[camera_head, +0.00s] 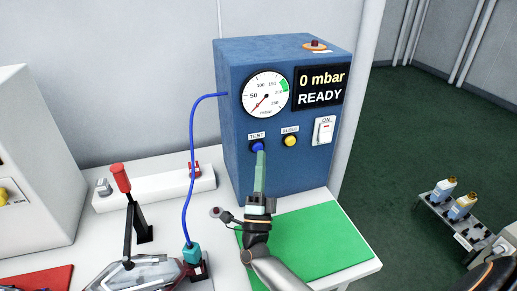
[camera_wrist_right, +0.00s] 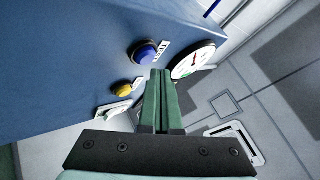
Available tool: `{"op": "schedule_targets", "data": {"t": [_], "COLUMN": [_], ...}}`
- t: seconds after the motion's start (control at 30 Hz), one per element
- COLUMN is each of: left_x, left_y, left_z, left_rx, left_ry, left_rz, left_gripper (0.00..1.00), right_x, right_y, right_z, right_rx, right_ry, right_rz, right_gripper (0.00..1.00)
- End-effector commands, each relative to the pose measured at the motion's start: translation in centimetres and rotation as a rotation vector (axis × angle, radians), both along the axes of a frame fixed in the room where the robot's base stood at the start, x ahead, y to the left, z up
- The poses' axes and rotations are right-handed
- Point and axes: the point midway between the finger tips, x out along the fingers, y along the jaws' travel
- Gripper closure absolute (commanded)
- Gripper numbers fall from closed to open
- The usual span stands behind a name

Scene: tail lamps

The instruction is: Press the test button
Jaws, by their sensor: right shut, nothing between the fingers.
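The blue TEST button (camera_head: 257,147) is on the front of a blue test box (camera_head: 229,120), left of a yellow BLEED button (camera_head: 290,141). In the right wrist view the blue button (camera_wrist_right: 146,52) is round, in a dark ring, just beyond the fingertips. My right gripper (camera_head: 261,156) has its green fingers shut and empty, pointing up at the TEST button. In the wrist view its fingertips (camera_wrist_right: 161,74) sit just below the button; I cannot tell whether they touch it. The display (camera_head: 320,87) reads 0 mbar READY. My left gripper is not in view.
A gauge (camera_head: 265,94) and an ON switch (camera_head: 324,130) are on the box. A blue hose (camera_head: 191,150) runs to a teal connector (camera_head: 192,253) by a clear lamp (camera_head: 135,272). A red-handled clamp (camera_head: 121,178) stands left. A green mat (camera_head: 315,240) lies bare at right.

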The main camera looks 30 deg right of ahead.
Motion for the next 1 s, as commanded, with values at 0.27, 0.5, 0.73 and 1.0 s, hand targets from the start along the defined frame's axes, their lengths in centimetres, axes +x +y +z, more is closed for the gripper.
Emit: {"op": "schedule_targets", "data": {"t": [0.27,0.5,0.73,1.0], "left_x": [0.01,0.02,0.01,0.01], "left_y": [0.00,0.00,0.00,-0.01], "left_z": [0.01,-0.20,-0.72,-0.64], "left_rx": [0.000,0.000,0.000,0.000], "left_ry": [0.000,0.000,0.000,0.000], "left_rz": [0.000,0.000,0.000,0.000], "left_gripper": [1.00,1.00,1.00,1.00], "right_x": [0.01,0.17,0.84,0.84], "right_y": [0.00,-0.04,-0.19,-0.20], "right_z": [0.01,-0.05,-0.08,0.00], "right_rx": [0.000,0.000,0.000,0.000], "right_ry": [0.000,-0.001,0.000,0.000], "right_rz": [0.000,-0.001,0.000,0.000], "right_gripper": [1.00,1.00,1.00,1.00]}}
